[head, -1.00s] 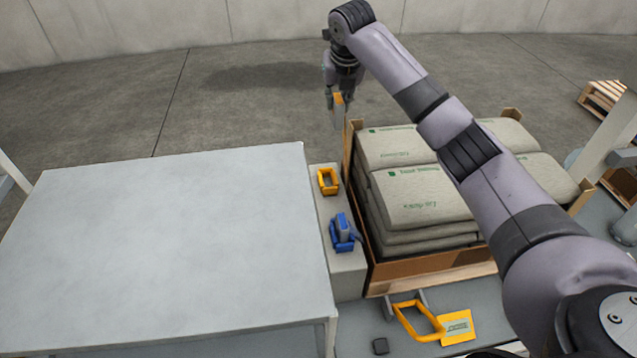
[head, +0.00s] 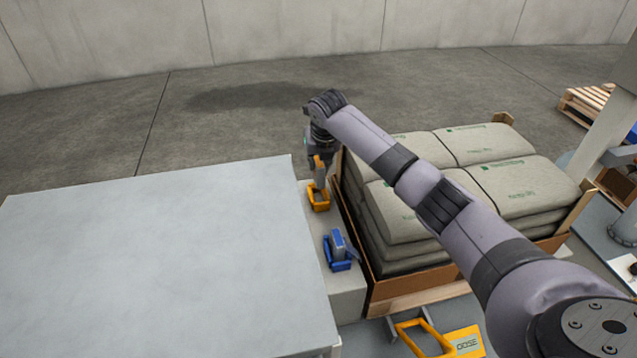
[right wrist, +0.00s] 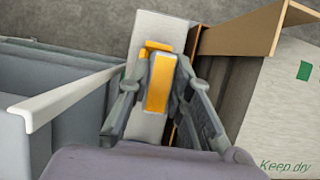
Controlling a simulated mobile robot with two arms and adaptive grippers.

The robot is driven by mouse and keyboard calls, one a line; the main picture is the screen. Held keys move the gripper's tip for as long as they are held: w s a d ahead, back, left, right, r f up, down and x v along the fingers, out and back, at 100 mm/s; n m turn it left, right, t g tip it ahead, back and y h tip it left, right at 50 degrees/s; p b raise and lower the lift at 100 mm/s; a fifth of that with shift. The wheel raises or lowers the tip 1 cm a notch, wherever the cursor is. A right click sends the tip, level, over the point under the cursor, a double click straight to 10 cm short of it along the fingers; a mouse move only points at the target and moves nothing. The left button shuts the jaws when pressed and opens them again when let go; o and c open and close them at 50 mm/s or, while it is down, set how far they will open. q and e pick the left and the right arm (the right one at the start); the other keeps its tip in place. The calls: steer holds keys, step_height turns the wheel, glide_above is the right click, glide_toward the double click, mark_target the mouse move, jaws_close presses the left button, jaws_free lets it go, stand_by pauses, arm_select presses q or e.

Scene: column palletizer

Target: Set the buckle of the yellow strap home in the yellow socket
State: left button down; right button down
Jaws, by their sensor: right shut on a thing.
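The yellow socket (head: 319,204) is an open yellow frame on the narrow grey ledge right of the big table. My right gripper (head: 318,160) points down over it, shut on the yellow buckle (head: 320,170). The buckle is upright, its grey lower end at the socket's opening. I cannot tell how deep it sits. In the right wrist view the yellow buckle (right wrist: 158,85) is between the fingers (right wrist: 156,82), with part of the yellow socket (right wrist: 151,48) just beyond, mostly hidden by it. I cannot make out the strap. My left gripper is not in view.
A blue socket (head: 340,265) with a blue buckle (head: 338,242) in it stands nearer on the same ledge (head: 348,283). A wooden-walled pallet of grey sacks (head: 505,185) stands close on the right. The pale table (head: 160,260) is bare.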

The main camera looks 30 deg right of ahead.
mark_target(319, 181)
step_height(319, 181, down, 3)
steer(key=shift+r, duration=0.1)
step_height(319, 181, down, 4)
steer(key=shift+f, duration=0.1)
steer(key=c, duration=1.5)
jaws_free()
steer(key=shift+o, duration=0.3)
steer(key=v, duration=1.2)
steer(key=shift+s+p, duration=0.1)
steer(key=shift+p, duration=0.3)
